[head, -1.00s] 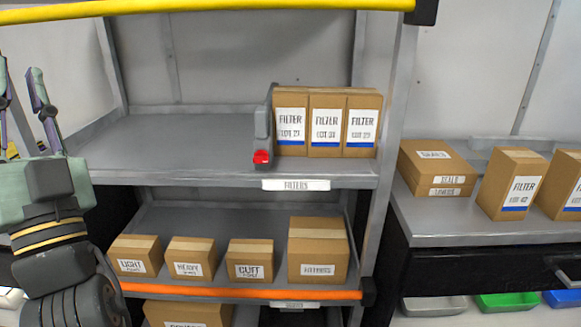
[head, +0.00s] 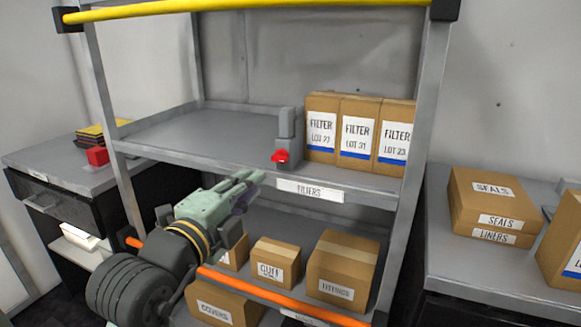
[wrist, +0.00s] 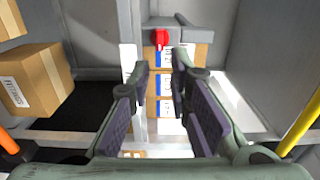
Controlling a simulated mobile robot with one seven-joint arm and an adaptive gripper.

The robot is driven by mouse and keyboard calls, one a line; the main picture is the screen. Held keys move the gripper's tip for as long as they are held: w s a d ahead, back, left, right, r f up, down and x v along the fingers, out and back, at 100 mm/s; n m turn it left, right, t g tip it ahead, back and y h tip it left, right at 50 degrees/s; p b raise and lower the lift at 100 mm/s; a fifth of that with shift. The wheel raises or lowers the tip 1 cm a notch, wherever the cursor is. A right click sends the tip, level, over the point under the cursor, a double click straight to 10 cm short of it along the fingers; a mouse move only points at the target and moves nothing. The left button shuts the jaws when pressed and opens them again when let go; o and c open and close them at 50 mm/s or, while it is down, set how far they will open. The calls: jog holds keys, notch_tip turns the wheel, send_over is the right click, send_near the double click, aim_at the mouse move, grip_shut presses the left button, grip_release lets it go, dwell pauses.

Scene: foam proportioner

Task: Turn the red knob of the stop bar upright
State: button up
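The red knob (head: 281,156) sits at the front lower end of the grey stop bar (head: 287,130), on the upper shelf at the left side of the filter boxes. In the wrist view the red knob (wrist: 160,38) shows at the top centre, beyond my fingertips. My gripper (head: 252,182) is in front of the shelf edge, to the left of the knob and a little lower in the head view. In the wrist view its two fingers (wrist: 153,82) stand apart with nothing between them, so it is open. It does not touch the knob.
Several filter boxes (head: 357,135) stand in a row to the right of the stop bar. The upper shelf (head: 200,135) is bare to its left. A label strip (head: 310,190) is on the shelf edge. Cartons (head: 340,268) sit on the lower shelf behind an orange rail (head: 240,282).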

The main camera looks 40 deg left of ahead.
aim_at(278, 160)
jog(key=p+x, duration=0.3)
jog(key=x, duration=0.7)
jog(key=shift+w+a, duration=0.1)
jog(key=shift+w, duration=0.2)
jog(key=shift+c, duration=0.2)
grip_shut()
